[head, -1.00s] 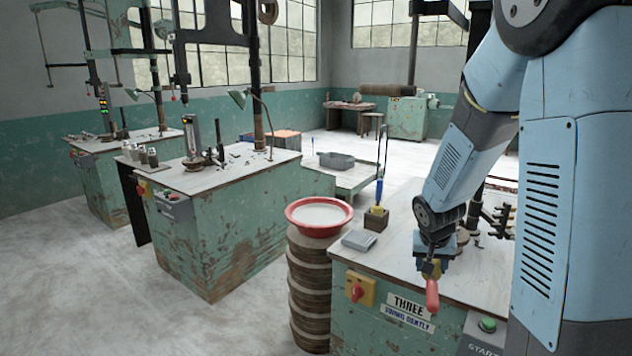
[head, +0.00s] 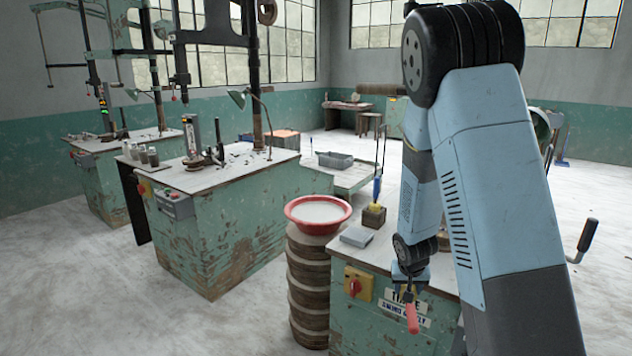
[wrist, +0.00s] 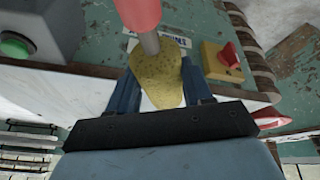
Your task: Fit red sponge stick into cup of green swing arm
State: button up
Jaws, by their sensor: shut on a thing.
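The red sponge stick has a red handle (head: 412,318) and a yellow sponge head (wrist: 158,78). My gripper (head: 408,290) is shut on it at the sponge end. In the wrist view the sponge sits between the two dark blue fingers, and the red handle (wrist: 138,12) points away from the gripper. In the head view the handle hangs downward, slightly tilted, in front of the THREE workbench's front panel. I cannot make out the green swing arm or its cup for certain in either view.
A blue-handled stick (head: 376,188) stands in a brown block (head: 374,216) on the near bench, beside a grey box (head: 357,236). A red-rimmed basin (head: 318,214) stands left of the bench. A red switch on a yellow box (head: 357,285) juts from the bench front.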

jog(key=w+a+f+n, duration=0.1)
jog(key=w+f, duration=0.3)
jog(key=f, duration=0.6)
jog(key=shift+w+a+f+n+y, duration=0.3)
jog(key=shift+w+a+f, duration=0.05)
jog(key=shift+a, duration=0.45)
